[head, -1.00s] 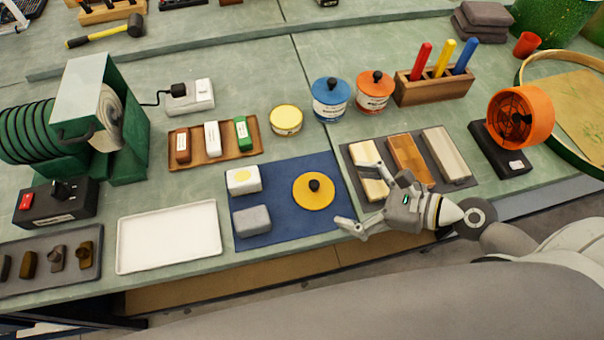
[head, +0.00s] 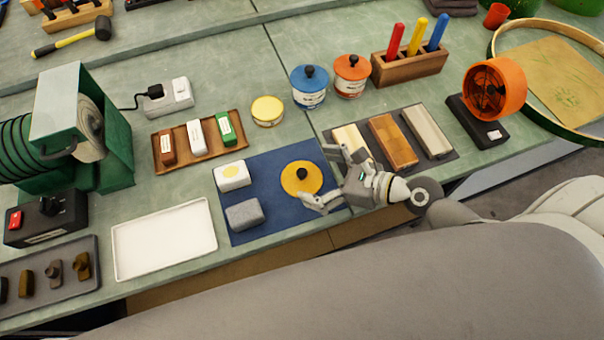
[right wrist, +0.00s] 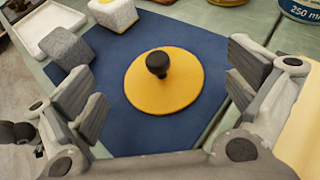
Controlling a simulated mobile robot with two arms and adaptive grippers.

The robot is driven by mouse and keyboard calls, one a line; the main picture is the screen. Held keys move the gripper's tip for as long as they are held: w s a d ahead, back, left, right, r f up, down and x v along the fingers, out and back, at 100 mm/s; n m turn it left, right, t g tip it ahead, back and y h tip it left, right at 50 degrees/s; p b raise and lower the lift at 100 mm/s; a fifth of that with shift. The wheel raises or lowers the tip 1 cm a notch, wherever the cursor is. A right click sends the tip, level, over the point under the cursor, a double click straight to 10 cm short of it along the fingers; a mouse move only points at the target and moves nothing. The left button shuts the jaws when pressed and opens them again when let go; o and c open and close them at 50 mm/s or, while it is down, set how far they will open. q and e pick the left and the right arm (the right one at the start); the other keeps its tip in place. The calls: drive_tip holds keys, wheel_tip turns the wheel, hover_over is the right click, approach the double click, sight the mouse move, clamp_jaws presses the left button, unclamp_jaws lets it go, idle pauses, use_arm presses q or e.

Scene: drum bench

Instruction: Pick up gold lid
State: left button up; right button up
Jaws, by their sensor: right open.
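The gold lid (head: 301,178) is a flat yellow disc with a black knob. It lies on the blue mat (head: 270,212). The lid also shows in the right wrist view (right wrist: 164,82), whole and between the spread fingers but farther off. My right gripper (head: 320,176) is open and empty at the right edge of the lid. Its fingers point toward the knob, and I cannot tell whether they touch the lid. My left gripper is not in view.
A white block with a yellow spot (head: 232,174) and a grey block (head: 243,214) lie on the mat left of the lid. A yellow tin (head: 267,110) and blue and orange pots stand behind. A white tray (head: 165,240) lies left.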

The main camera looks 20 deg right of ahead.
sight(304, 173)
drive_tip(key=shift+x, duration=2)
drive_tip(key=shift+s, duration=0.1)
drive_tip(key=shift+c, duration=0.4)
drive_tip(key=c, duration=0.8)
drive_tip(key=shift+r+p, duration=0.15)
drive_tip(key=shift+p, duration=0.15)
